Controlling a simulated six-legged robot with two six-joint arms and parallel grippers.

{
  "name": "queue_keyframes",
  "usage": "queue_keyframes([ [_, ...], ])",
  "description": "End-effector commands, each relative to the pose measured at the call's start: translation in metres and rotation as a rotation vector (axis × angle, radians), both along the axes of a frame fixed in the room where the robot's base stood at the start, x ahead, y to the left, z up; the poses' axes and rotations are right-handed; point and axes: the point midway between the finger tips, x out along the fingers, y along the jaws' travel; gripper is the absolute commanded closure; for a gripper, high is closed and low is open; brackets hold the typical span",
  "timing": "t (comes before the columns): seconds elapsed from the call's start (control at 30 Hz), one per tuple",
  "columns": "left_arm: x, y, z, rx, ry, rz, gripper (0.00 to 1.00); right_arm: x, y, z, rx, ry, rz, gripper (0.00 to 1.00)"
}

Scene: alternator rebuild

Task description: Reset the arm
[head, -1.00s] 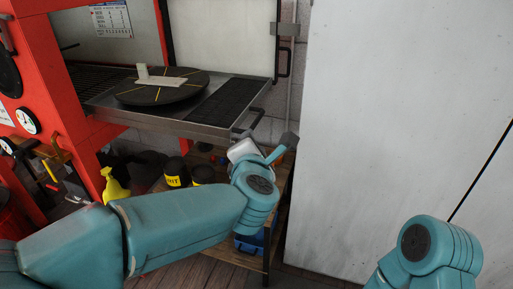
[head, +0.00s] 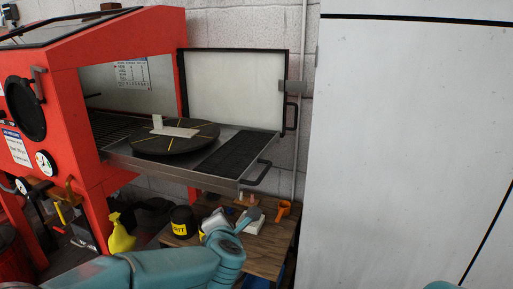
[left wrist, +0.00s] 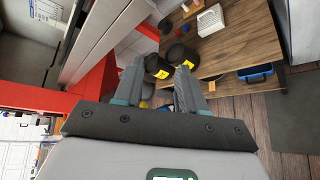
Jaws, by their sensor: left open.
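My left arm comes in from the lower left in the head view, and its gripper (head: 250,215) hangs over the wooden bench, seen small and partly hidden behind the wrist. In the left wrist view the two dark fingers (left wrist: 160,88) stand apart with nothing held between them. Only a teal bit of my right arm (head: 443,286) shows at the bottom edge of the head view; its gripper is out of view.
A red blast cabinet (head: 65,125) has its door (head: 235,85) open. Its turntable (head: 160,144) carries a pale L-shaped piece (head: 175,131). The wooden bench (head: 262,262) below holds black pots (head: 183,222), an orange cup (head: 284,208) and a white box (left wrist: 211,20). A pale panel (head: 400,130) stands right.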

Motion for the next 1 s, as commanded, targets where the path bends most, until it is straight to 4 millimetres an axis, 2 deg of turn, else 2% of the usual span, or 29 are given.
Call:
queue_keyframes([
  [0.03, 0.001, 0.025, -0.042, 0.041, 0.070, 0.023, 0.60, 0.000, 0.000, 0.000, 0.000, 0.000, 0.000, 0.57],
  [0.1, -0.005, 0.052, -0.096, 0.103, 0.162, 0.022, 0.60, 0.000, 0.000, 0.000, 0.000, 0.000, 0.000, 0.57],
  [0.17, -0.016, 0.072, -0.142, 0.167, 0.249, -0.007, 0.60, 0.000, 0.000, 0.000, 0.000, 0.000, 0.000, 0.57],
  [0.2, -0.027, 0.083, -0.172, 0.216, 0.309, -0.041, 0.60, 0.000, 0.000, 0.000, 0.000, 0.000, 0.000, 0.57],
  [0.27, -0.049, 0.097, -0.216, 0.289, 0.405, -0.115, 0.60, 0.000, 0.000, 0.000, 0.000, 0.000, 0.000, 0.57],
  [0.3, -0.066, 0.104, -0.244, 0.336, 0.468, -0.175, 0.60, 0.000, 0.000, 0.000, 0.000, 0.000, 0.000, 0.57],
  [0.37, -0.098, 0.111, -0.284, 0.404, 0.563, -0.290, 0.60, 0.000, 0.000, 0.000, 0.000, 0.000, 0.000, 0.57],
  [0.4, -0.121, 0.112, -0.309, 0.443, 0.622, -0.379, 0.60, 0.000, 0.000, 0.000, 0.000, 0.000, 0.000, 0.57],
  [0.47, -0.158, 0.110, -0.339, 0.499, 0.698, -0.532, 0.60, 0.000, 0.000, 0.000, 0.000, 0.000, 0.000, 0.57],
  [0.5, -0.183, 0.107, -0.355, 0.530, 0.735, -0.638, 0.60, 0.000, 0.000, 0.000, 0.000, 0.000, 0.000, 0.57],
  [0.63, -0.255, 0.087, -0.385, 0.610, 0.790, -0.989, 0.60, 0.000, 0.000, 0.000, 0.000, 0.000, 0.000, 0.57],
  [0.7, -0.288, 0.073, -0.391, 0.650, 0.778, -1.182, 0.60, 0.000, 0.000, 0.000, 0.000, 0.000, 0.000, 0.57],
  [0.8, -0.330, 0.051, -0.388, 0.733, 0.698, -1.480, 0.60, 0.000, 0.000, 0.000, 0.000, 0.000, 0.000, 0.57],
  [0.87, -0.349, 0.042, -0.384, 0.806, 0.609, -1.666, 0.60, 0.000, 0.000, 0.000, 0.000, 0.000, 0.000, 0.57],
  [0.93, -0.351, 0.040, -0.383, 0.894, 0.530, -1.786, 0.60, 0.000, 0.000, 0.000, 0.000, 0.000, 0.000, 0.57],
  [0.97, -0.350, 0.040, -0.362, 0.892, 0.534, -1.778, 0.60, 0.000, 0.000, 0.021, 0.000, 0.001, -0.001, 0.57],
  [1.0, -0.350, 0.040, -0.349, 0.890, 0.536, -1.774, 0.60, 0.000, 0.000, 0.034, 0.000, 0.001, 0.000, 0.57],
])
